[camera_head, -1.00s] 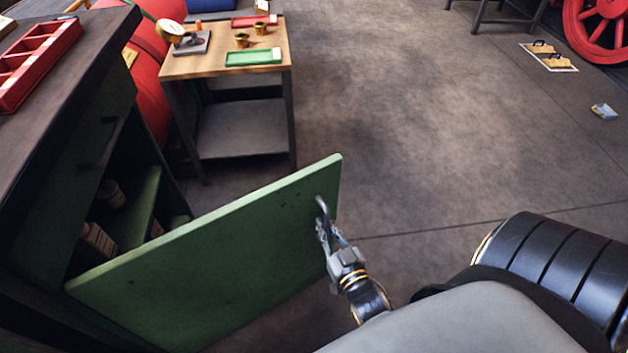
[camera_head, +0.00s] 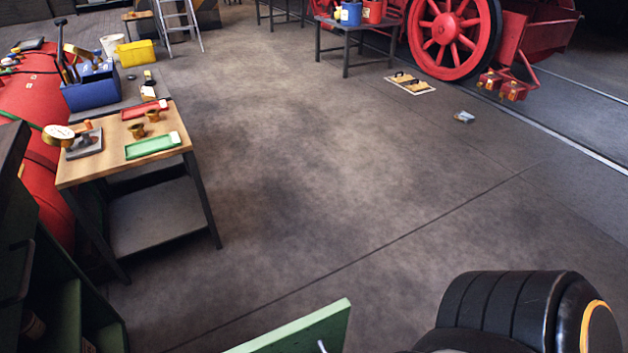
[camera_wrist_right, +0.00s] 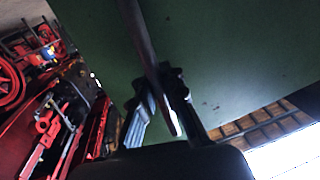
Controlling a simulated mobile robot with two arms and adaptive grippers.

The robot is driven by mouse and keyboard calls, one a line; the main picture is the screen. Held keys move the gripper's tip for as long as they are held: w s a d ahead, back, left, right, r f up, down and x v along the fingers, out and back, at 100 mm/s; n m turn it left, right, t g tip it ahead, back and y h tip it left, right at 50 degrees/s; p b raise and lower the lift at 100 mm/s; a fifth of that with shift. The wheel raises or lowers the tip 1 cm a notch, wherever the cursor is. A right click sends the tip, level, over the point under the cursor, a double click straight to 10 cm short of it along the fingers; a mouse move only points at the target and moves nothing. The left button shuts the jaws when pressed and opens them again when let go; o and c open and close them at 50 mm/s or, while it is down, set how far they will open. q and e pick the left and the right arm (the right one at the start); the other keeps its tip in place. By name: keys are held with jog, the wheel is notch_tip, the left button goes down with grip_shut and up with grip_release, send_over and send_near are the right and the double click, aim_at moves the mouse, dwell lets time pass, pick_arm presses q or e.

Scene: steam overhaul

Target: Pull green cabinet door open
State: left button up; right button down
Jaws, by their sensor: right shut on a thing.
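The green cabinet door (camera_head: 312,329) stands swung out from the cabinet. Only its top corner and the tip of its metal handle (camera_head: 321,346) show at the bottom edge of the head view. The dark green cabinet (camera_head: 62,318) is at the lower left, with its shelved inside open to view. In the right wrist view the door's green face (camera_wrist_right: 235,50) fills the upper part and the handle bar (camera_wrist_right: 146,40) runs down between the fingers. My right gripper (camera_wrist_right: 167,105) is shut on this handle. My left gripper is in neither view.
A small wooden-topped table (camera_head: 105,170) with a green tray (camera_head: 153,146) and brass parts stands beyond the cabinet. The concrete floor (camera_head: 320,180) is widely clear. A red-wheeled engine (camera_head: 455,40) stands far off. A small box (camera_head: 464,117) lies on the floor.

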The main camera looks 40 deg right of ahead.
jog(key=shift+s+d, duration=0.1)
jog(key=shift+s, duration=0.35)
jog(key=c, duration=1.7)
grip_release()
jog(key=shift+s, duration=0.1)
jog(key=shift+s, duration=0.15)
jog(key=s, duration=1.1)
jog(key=shift+s+a, duration=0.35)
jog(key=shift+a, duration=0.05)
